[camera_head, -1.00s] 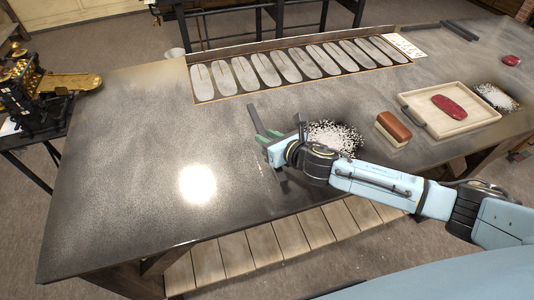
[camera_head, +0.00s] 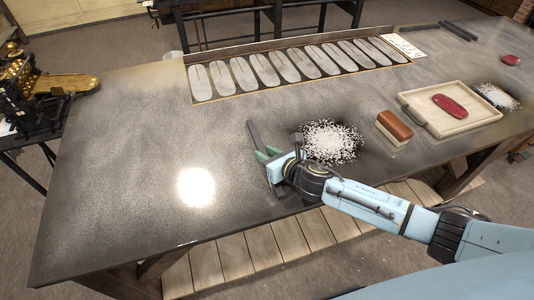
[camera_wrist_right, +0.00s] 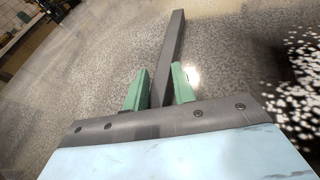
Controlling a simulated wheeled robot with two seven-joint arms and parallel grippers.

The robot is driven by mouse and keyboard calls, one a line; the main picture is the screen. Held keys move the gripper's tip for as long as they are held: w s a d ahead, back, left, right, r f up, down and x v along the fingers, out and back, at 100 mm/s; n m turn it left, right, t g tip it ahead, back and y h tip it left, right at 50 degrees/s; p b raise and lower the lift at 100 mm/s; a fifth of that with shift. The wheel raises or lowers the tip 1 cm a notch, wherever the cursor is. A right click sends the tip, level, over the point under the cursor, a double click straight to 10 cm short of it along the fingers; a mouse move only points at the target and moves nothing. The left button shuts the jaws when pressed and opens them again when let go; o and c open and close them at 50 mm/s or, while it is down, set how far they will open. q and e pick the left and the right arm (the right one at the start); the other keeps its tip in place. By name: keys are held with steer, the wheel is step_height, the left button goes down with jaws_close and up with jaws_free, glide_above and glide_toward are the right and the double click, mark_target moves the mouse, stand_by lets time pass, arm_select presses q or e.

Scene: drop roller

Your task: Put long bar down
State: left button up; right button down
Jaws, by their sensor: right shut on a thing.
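The long bar (camera_head: 253,134) is dark grey and thin. It lies along the near middle part of the dark speckled table (camera_head: 130,150), pointing away from me. My right gripper (camera_head: 265,156) is shut on it, with green fingers on either side. In the right wrist view the bar (camera_wrist_right: 173,45) runs out beyond the fingertips of the gripper (camera_wrist_right: 159,78). The bar is low over the table; I cannot tell whether it touches. Its near part is partly hidden by the gripper. My left gripper is not in view.
A white speckled patch (camera_head: 331,141) is just right of the gripper. A red-brown block (camera_head: 394,126) and a wooden tray (camera_head: 468,123) with a red object (camera_head: 448,105) stand further right. A framed row of oval plates (camera_head: 267,99) lies behind. The table's left side is clear.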

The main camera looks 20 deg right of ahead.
steer(key=c, duration=1.1)
jaws_free()
steer(key=shift+c, duration=0.2)
steer(key=shift+r, duration=0.1)
steer(key=v, duration=1.2)
steer(key=shift+p, duration=0.35)
